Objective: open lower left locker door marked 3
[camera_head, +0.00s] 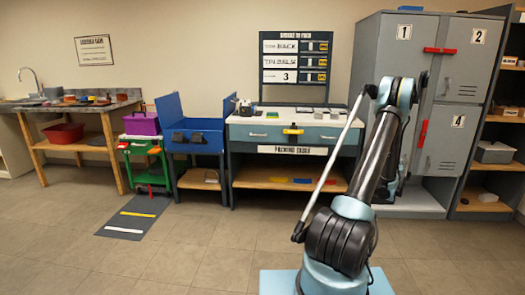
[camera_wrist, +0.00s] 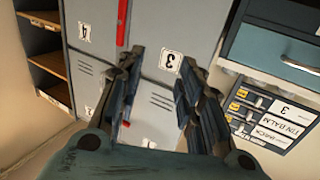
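The grey door marked 3 (camera_wrist: 190,25) is in the wrist view, which is upside down, so the lower doors are at the top. Its white label (camera_wrist: 169,61) shows between my fingertips. A red upright handle (camera_wrist: 123,22) is by the seam between doors 3 and 4; it also shows in the head view (camera_head: 422,133). The door looks shut. My gripper (camera_wrist: 162,56) is open and empty, in front of the lockers; I see no contact with the handle. In the head view my arm hides most of door 3 and its label.
Door 4 (camera_head: 443,140) is to the right of door 3, with doors 1 (camera_head: 401,50) and 2 (camera_head: 478,55) above. Shelves (camera_head: 495,155) stand at the right of the lockers. The packing table (camera_head: 285,132) is at their left. Floor before the table is clear.

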